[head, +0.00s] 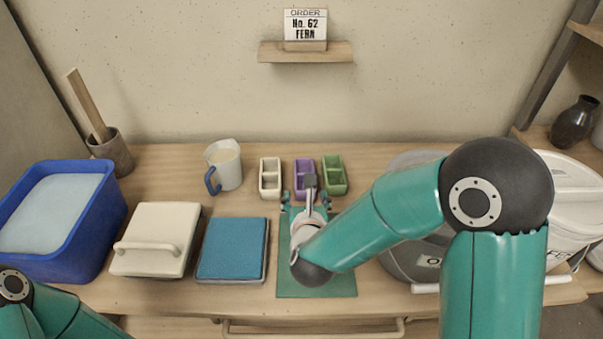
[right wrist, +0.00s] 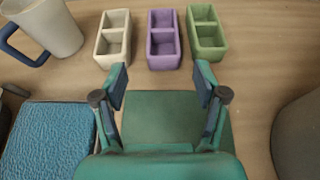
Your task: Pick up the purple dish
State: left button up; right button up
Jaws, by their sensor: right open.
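The purple dish (head: 305,167) is a small two-compartment block on the wooden table, between a cream dish (head: 270,178) and a green dish (head: 334,175). In the right wrist view the purple dish (right wrist: 163,39) lies ahead of my right gripper (right wrist: 159,85), beyond its fingertips and roughly centred between them. My right gripper (head: 308,196) is open and empty, over the far part of the green mat (head: 325,284). In the head view it hides the near part of the purple dish. Only part of my left arm shows at the lower left; its gripper is out of view.
A jug (head: 226,166) stands left of the dishes. A blue pad (head: 232,249), a cream lidded box (head: 157,237) and a blue tub (head: 97,222) sit further left. Grey and white buckets stand at the right. An order card (head: 305,30) reads "No. 62 FERN".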

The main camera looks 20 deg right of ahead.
send_near(302, 166)
jog(key=shift+d+p+x, duration=0.25)
jog(key=shift+p+x, duration=0.3)
jog(key=shift+x, duration=1.3)
jog(key=shift+r, duration=0.1)
jog(key=c, duration=1)
jog(key=shift+c, duration=0.8)
jog(key=shift+r, duration=0.2)
